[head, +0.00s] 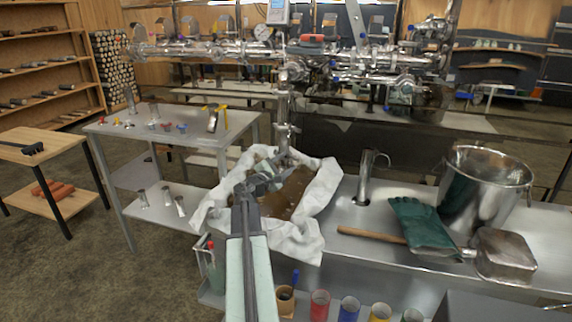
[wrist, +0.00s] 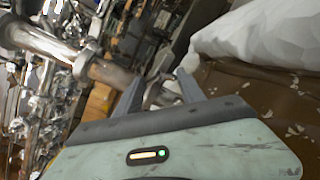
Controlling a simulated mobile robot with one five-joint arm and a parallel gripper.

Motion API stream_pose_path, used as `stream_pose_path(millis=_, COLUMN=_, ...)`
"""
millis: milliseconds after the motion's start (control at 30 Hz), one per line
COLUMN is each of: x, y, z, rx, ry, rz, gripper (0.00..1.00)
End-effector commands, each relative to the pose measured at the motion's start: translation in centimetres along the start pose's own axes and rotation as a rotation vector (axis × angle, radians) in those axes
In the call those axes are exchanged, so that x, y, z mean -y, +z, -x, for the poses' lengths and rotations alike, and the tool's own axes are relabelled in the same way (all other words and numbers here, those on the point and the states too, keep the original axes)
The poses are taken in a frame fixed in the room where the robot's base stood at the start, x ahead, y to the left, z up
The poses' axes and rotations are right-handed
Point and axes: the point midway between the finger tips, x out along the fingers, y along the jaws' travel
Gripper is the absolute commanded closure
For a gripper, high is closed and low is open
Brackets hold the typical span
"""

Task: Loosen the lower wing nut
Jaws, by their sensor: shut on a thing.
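My gripper (wrist: 160,78) has a finger on each side of a small bright metal piece (wrist: 153,92), which looks like the lower wing nut, and is shut on it. In the head view my gripper (head: 268,178) is above the cloth-lined basin, just below and left of the vertical pipe (head: 284,110). The wing nut cannot be made out there.
White cloth (head: 315,195) lines a basin of brown matter (head: 290,200) under my gripper. A steel bucket (head: 482,195), green glove (head: 420,228) and scoop (head: 500,255) are on the right of the counter. A steel table (head: 180,135) with small fittings stands left.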

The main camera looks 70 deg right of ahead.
Motion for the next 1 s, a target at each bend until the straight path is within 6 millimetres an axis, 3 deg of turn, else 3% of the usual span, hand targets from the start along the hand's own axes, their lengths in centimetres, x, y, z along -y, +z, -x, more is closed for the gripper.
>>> stream_pose_path(millis=167, x=0.1, y=-0.1, z=0.1, rx=-0.002, ry=-0.001, rz=-0.004, gripper=0.94)
stream_pose_path(millis=200, x=0.1, y=-0.1, z=0.1, rx=-0.002, ry=-0.002, rz=-0.004, gripper=0.51)
stream_pose_path(millis=267, x=0.1, y=-0.1, z=0.1, rx=-0.002, ry=-0.001, rz=-0.004, gripper=0.34)
stream_pose_path(millis=300, x=0.1, y=-0.1, z=0.1, rx=-0.001, ry=-0.001, rz=-0.004, gripper=0.31)
stream_pose_path(millis=667, x=0.1, y=0.0, z=0.4, rx=-0.001, ry=0.0, rz=-0.004, gripper=0.31)
stream_pose_path(millis=833, x=0.2, y=0.1, z=2.5, rx=-0.001, ry=0.0, rz=-0.004, gripper=0.31)
stream_pose_path(millis=1000, x=0.2, y=0.1, z=6.1, rx=-0.002, ry=0.0, rz=-0.004, gripper=0.31)
